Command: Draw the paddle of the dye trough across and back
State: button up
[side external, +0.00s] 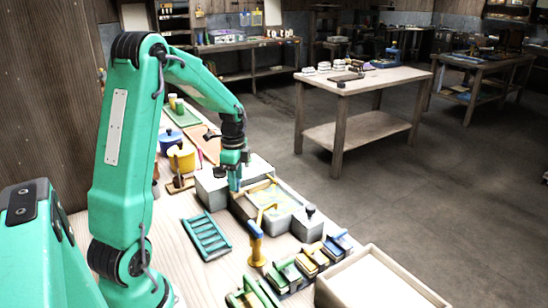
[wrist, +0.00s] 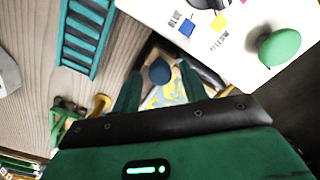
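The dye trough (side external: 282,222) is a grey box on the bench with yellow and blue swirls inside. It also shows in the wrist view (wrist: 167,97), partly hidden by my gripper. A pale wooden bar (side external: 254,187), perhaps part of the paddle, lies along its far side. A round dark blue knob (wrist: 160,71), perhaps the paddle's grip, stands over the trough in the wrist view. My gripper (side external: 235,187) points down at the trough's far left end. Its fingers (wrist: 160,80) are apart, with the knob appearing between their tips. I cannot tell whether they touch it.
A teal rack (side external: 207,236) lies left of the trough. A yellow handled tool (side external: 256,242) stands in front, beside several handled blocks (side external: 290,274). A white tray (side external: 375,285) is at the front right. Yellow (side external: 182,157) and blue (side external: 171,141) pots stand behind left.

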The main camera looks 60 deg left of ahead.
grip_shut()
jog(key=shift+d, duration=4.8)
jog(key=shift+o, duration=0.9)
grip_release()
jog(key=shift+a+r, duration=0.1)
jog(key=shift+r, duration=0.05)
notch_tip(320, 180, up, 8)
jog(key=shift+f, duration=0.2)
